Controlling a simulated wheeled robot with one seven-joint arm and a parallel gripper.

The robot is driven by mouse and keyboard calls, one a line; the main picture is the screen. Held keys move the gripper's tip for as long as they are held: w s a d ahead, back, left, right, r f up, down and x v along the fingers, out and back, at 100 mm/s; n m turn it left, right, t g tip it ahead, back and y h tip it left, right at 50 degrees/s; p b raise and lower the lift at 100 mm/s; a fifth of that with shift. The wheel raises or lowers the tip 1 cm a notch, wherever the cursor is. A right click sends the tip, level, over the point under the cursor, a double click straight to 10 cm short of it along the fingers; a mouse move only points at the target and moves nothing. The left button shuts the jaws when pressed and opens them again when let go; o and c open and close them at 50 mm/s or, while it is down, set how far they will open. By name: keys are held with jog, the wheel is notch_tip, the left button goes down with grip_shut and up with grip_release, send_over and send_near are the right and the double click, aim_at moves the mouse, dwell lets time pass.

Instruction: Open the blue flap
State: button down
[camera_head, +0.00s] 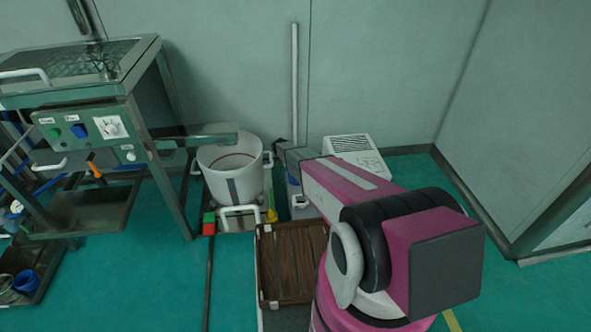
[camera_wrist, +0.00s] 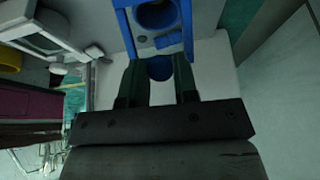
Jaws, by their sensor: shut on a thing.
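In the wrist view, the two dark fingers of my gripper (camera_wrist: 158,82) stand on either side of a rounded blue piece, which I take to be the blue flap (camera_wrist: 159,68). The gripper is shut on it; the exact contact is dark and hard to see. Just beyond the fingertips is a blue frame (camera_wrist: 187,28) with a round blue part (camera_wrist: 157,15) inside it. In the head view, my pink arm reaches toward a blue and grey unit (camera_head: 293,181) behind the wooden-looking tray. My arm hides much of that unit, and the flap cannot be made out there.
A white bucket (camera_head: 229,166) stands left of the unit, and a brown tray (camera_head: 287,291) is in front. A white vented box (camera_head: 356,157) is behind my arm. The sieve machine (camera_head: 85,92) stands at left. Green floor is open at far right.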

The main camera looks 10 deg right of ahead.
jog(key=shift+a, duration=0.85)
jog(key=c, duration=0.9)
grip_release()
jog(key=shift+d, duration=0.1)
